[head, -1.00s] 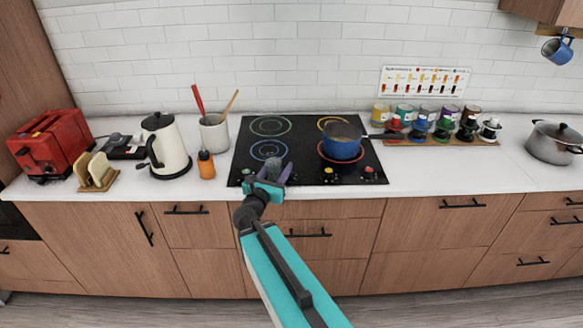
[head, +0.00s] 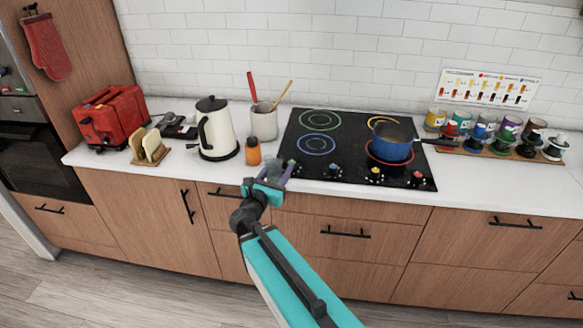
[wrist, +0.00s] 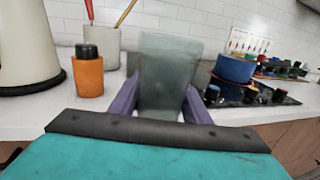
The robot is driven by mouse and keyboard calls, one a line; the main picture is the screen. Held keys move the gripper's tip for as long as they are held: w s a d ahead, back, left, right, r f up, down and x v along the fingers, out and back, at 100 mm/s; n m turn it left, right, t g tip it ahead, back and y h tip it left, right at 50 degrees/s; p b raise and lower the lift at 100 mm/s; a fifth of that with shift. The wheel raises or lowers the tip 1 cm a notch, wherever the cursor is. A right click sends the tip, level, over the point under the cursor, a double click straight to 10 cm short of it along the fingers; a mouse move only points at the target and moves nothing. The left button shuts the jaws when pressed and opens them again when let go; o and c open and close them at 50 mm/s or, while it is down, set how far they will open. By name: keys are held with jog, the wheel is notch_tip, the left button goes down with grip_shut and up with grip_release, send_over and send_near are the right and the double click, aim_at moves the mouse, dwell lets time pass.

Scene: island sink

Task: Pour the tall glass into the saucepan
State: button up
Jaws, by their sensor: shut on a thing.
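The tall glass (wrist: 168,75) is grey and see-through, and it stands upright between my fingers in the wrist view. My gripper (wrist: 160,105) is shut on it. In the head view my gripper (head: 270,182) is at the counter's front edge, left of the stove, and the glass (head: 276,170) is mostly hidden behind it. The blue saucepan (head: 392,146) sits on the front right burner, its dark handle pointing right. In the wrist view the saucepan (wrist: 235,68) is to the right of the glass, farther away. The glass's contents cannot be made out.
An orange bottle (head: 253,152), a white kettle (head: 215,130) and a utensil crock (head: 264,122) stand left of the stove (head: 330,135). Several coloured cans and drippers (head: 500,137) stand on a wooden rack to the right. The stove's left burners are clear.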

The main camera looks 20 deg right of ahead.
jog(key=s+a, duration=0.2)
jog(key=a, duration=0.4)
jog(key=s+a+f+m+g+h+b, duration=0.1)
jog(key=s+a, duration=0.2)
jog(key=a, duration=0.3)
jog(key=shift+a+g, duration=0.3)
jog(key=shift+w+f, duration=0.1)
jog(key=shift+a, duration=0.15)
dwell(0.5)
